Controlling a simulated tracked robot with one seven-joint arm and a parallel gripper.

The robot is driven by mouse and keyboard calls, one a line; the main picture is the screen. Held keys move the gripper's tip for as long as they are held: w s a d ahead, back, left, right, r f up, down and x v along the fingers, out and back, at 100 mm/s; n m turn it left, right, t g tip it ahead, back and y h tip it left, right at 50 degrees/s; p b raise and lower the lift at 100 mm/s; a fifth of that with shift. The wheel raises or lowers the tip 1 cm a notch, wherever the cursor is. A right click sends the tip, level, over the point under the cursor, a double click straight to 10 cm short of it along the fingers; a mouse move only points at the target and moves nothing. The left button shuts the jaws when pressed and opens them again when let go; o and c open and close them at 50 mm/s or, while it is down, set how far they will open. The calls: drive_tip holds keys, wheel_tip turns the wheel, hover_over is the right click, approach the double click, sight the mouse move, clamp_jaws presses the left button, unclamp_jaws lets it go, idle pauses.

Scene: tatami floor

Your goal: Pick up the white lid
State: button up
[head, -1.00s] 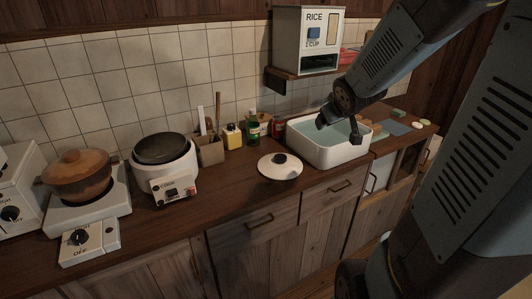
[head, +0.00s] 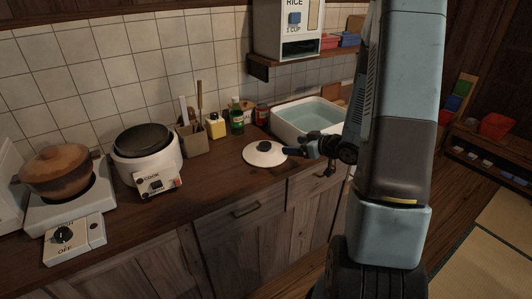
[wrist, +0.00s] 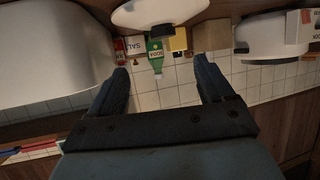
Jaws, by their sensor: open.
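The white lid (head: 264,154) with a dark round knob lies on the wooden counter in the head view, between the rice cooker and the sink basin. In the wrist view the lid (wrist: 160,12) shows at the top edge, its dark knob pointing toward the middle of the picture. My gripper (head: 297,153) is just right of the lid in the head view, close to its rim, roughly level with the knob. In the wrist view my gripper (wrist: 160,75) has its two dark fingers spread wide with nothing between them. I cannot tell whether a finger touches the lid.
A white rice cooker (head: 146,156) stands to the left. Behind the lid are a utensil box (head: 193,140), a yellow bottle (head: 216,126), a green bottle (head: 237,121) and a red can (head: 262,115). The water-filled basin (head: 309,118) is behind my gripper. Counter left of the lid is clear.

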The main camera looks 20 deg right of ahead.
sight(268, 145)
drive_tip(key=x, duration=1.3)
drive_tip(key=shift+w+a+f, duration=0.15)
drive_tip(key=shift+a+f, duration=0.05)
drive_tip(key=shift+a, duration=0.2)
drive_tip(key=shift+c, duration=0.3)
drive_tip(key=c, duration=1.2)
